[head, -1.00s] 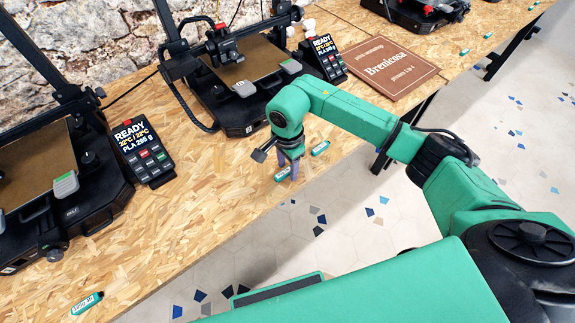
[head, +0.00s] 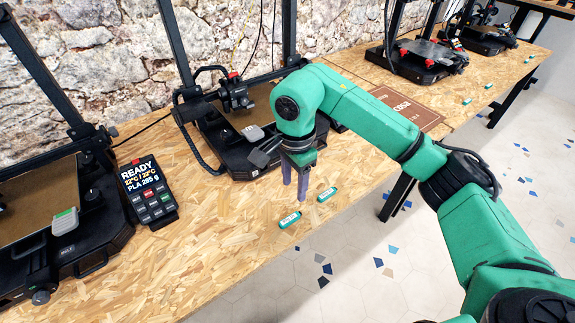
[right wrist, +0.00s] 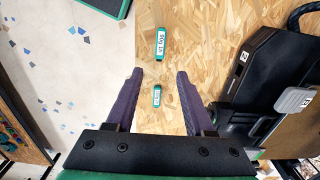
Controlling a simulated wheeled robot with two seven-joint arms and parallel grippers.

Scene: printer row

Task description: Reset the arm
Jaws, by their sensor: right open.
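My right gripper (head: 295,192) hangs over the wooden table, its purple fingers pointing down. In the right wrist view the fingers (right wrist: 158,75) stand apart with nothing held between them. A small green tag with a white label (head: 290,220) lies on the table just below and beside the fingertips. A second green tag (head: 327,194) lies to its right, near the table edge. In the right wrist view one tag (right wrist: 157,96) shows between the fingers and another (right wrist: 160,43) farther up. My left gripper does not show.
A printer (head: 215,140) stands behind my right gripper, and another (head: 60,215) at the left with a READY display (head: 147,190). A brown sign (head: 408,108) lies partly behind my arm. More printers (head: 425,62) stand farther right. The table front is mostly clear.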

